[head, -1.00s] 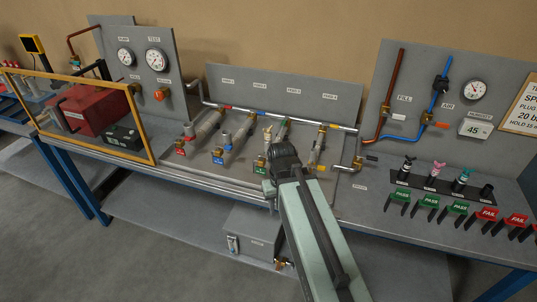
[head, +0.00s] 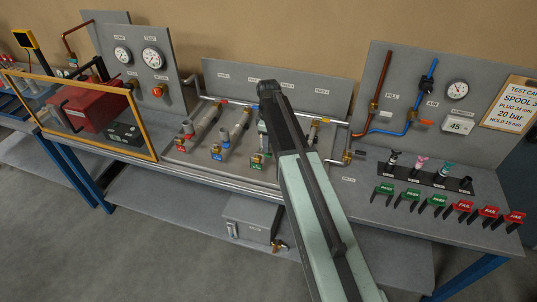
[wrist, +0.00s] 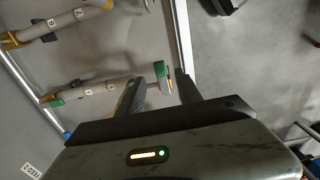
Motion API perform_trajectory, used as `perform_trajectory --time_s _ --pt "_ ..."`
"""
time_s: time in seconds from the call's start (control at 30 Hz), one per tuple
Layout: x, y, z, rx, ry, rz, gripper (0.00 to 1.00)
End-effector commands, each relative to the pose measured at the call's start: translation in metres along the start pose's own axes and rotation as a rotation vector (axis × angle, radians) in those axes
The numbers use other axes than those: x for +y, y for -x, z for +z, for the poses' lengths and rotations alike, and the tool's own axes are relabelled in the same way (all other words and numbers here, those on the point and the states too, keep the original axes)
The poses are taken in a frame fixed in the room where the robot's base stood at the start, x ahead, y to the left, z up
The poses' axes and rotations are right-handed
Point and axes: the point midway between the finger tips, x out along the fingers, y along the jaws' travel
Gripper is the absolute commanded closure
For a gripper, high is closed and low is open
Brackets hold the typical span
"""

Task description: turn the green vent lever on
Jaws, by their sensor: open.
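A green piece (wrist: 159,70), which I take for the green vent lever or its tag, stands at the front end of a grey coil pipe (wrist: 108,90) in the wrist view. A small yellow part is beside it. My gripper (wrist: 160,82) is open, and the green piece appears between its fingertips, seemingly beyond them; contact cannot be told. My gripper (head: 268,88) appears above the coils there, and my arm hides part of the green coil.
Other coils with a red tag (head: 181,149) and a blue tag (head: 217,154) lie to the left. A front rail (wrist: 186,40) runs close to the right finger. Green and red PASS/FAIL tags (head: 437,199) stand at the right. A grey box (head: 250,219) sits below.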

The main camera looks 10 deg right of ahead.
Motion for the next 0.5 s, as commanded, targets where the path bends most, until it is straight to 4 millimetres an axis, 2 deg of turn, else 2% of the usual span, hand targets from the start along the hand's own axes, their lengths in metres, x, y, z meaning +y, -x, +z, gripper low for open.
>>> perform_trajectory --time_s 0.03,0.2,0.3,0.5 --pt "0.000 -0.019 0.000 0.000 0.000 0.000 0.58" --pt "0.000 -0.046 0.000 0.000 -0.001 0.000 0.58" --pt "0.000 -0.051 0.000 0.000 -0.001 0.000 0.58" --pt "0.000 -0.049 0.000 0.000 -0.001 0.000 0.58"
